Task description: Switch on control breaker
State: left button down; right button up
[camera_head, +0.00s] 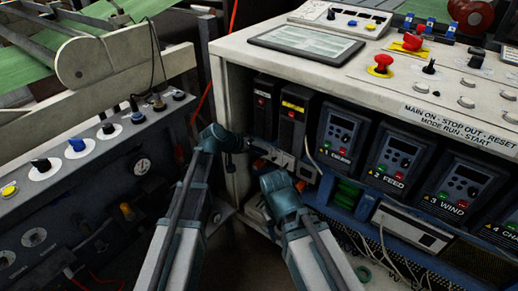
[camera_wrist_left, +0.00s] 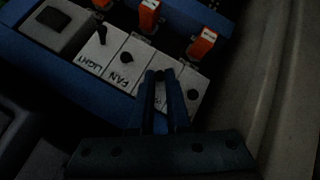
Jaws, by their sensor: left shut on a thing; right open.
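A row of white breakers (camera_wrist_left: 122,62) with small black levers is set in a blue frame. In the left wrist view, two are labelled LIGHT and FAN. My left gripper (camera_wrist_left: 161,76) is shut on a lever (camera_wrist_left: 160,88) beside the FAN breaker; that breaker's label is mostly hidden behind the fingers. In the head view, my left gripper (camera_head: 248,146) reaches into the cabinet opening at the breakers (camera_head: 285,158). My right gripper (camera_head: 272,176) is lower and to the right, in front of the cabinet; it is open and empty, its fingertips largely hidden.
Orange tags (camera_wrist_left: 203,43) stand behind the breakers. Drive units (camera_head: 398,160) fill the cabinet to the right, under a top with red stop buttons (camera_head: 380,66). A knob panel (camera_head: 90,150) is at the left. Loose cables hang low at the right.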

dwell(0.5)
pick_arm(q)
jog(key=c, duration=0.9)
grip_release()
jog(key=shift+p+v, duration=4.85)
jog(key=shift+v, duration=2.05)
jog(key=shift+w+r, duration=0.1)
